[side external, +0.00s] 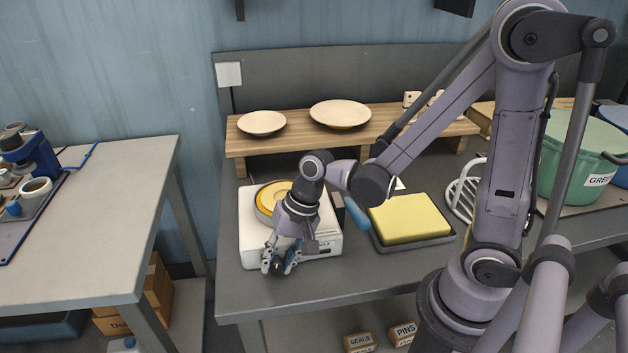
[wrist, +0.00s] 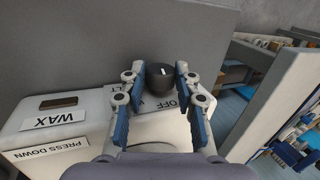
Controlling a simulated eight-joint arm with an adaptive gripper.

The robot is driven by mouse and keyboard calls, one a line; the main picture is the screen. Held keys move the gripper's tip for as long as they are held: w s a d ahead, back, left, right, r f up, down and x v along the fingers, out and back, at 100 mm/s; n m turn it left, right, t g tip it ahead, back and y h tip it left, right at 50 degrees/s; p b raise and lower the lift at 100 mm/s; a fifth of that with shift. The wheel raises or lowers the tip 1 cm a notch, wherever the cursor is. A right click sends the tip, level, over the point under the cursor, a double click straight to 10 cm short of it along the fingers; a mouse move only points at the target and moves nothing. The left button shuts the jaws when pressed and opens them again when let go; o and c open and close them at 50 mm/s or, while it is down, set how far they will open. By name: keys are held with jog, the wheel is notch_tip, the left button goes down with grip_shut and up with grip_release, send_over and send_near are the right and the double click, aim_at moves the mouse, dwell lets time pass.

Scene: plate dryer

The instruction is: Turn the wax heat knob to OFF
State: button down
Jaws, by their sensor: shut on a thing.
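The wax heat knob (wrist: 160,78) is a dark round knob with a short white mark on its face. It is on the front of the white wax unit (side external: 320,245), above a grey label plate that reads OFF (wrist: 173,104) and a partly covered word ending in LT. My gripper (wrist: 160,72) is shut on the knob, one finger on each side. In the side external view my gripper (side external: 278,266) is at the unit's front, and the knob there is mostly hidden by the fingers. The white mark is too small to read its exact setting.
A yellow sponge block (side external: 408,219) in a dark tray is right of the unit. Two plates (side external: 262,123) (side external: 340,114) rest on a wooden shelf behind. A green bucket (side external: 580,160) stands at the right. The bench front (side external: 300,296) has free room.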

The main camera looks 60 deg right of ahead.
jog(key=shift+w+a+r+g+h, duration=0.1)
jog(key=shift+w+a+g+h, duration=0.05)
jog(key=shift+g+h, duration=0.65)
jog(key=c, duration=1.2)
grip_release()
jog(key=shift+s+d+r, duration=0.1)
jog(key=shift+d+r, duration=0.2)
jog(key=shift+r, duration=1.7)
jog(key=shift+s+d+r, duration=0.15)
jog(key=shift+d+r, duration=0.1)
jog(key=shift+r, duration=1.7)
jog(key=shift+s+d+r, duration=0.1)
jog(key=shift+d+r, duration=0.2)
jog(key=shift+r, duration=1.7)
